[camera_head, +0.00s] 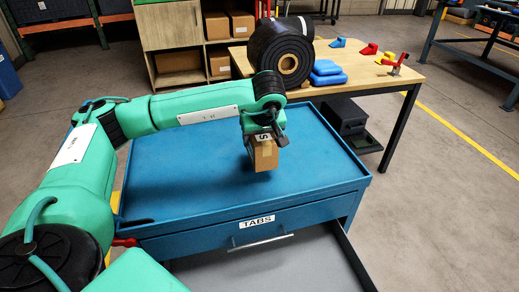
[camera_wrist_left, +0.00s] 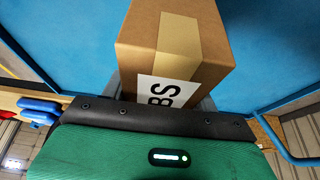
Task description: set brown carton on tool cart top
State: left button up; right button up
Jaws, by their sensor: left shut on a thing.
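A brown carton (camera_head: 264,157) with a tan tape strip and a white label is held in my left gripper (camera_head: 264,134). The left gripper is shut on it, above the blue top of the tool cart (camera_head: 190,170). In the left wrist view the carton (camera_wrist_left: 204,45) fills the space between the fingers, with the blue cart top (camera_wrist_left: 75,45) behind it. I cannot tell whether the carton's underside touches the cart top. The cart top around it is bare. My right gripper is not in view.
The cart's drawer (camera_head: 270,262) below the TABS label stands open at the front. A wooden table (camera_head: 365,78) behind holds a large black roll (camera_head: 280,55), blue blocks (camera_head: 327,70) and red items. Shelves with cartons (camera_head: 242,22) stand at the back.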

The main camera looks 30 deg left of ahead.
pick_arm(q)
notch_tip(320, 180, down, 3)
jog(key=shift+f, duration=0.6)
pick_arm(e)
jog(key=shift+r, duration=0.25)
pick_arm(q)
jog(key=o, duration=1.2)
jog(key=shift+f, duration=0.1)
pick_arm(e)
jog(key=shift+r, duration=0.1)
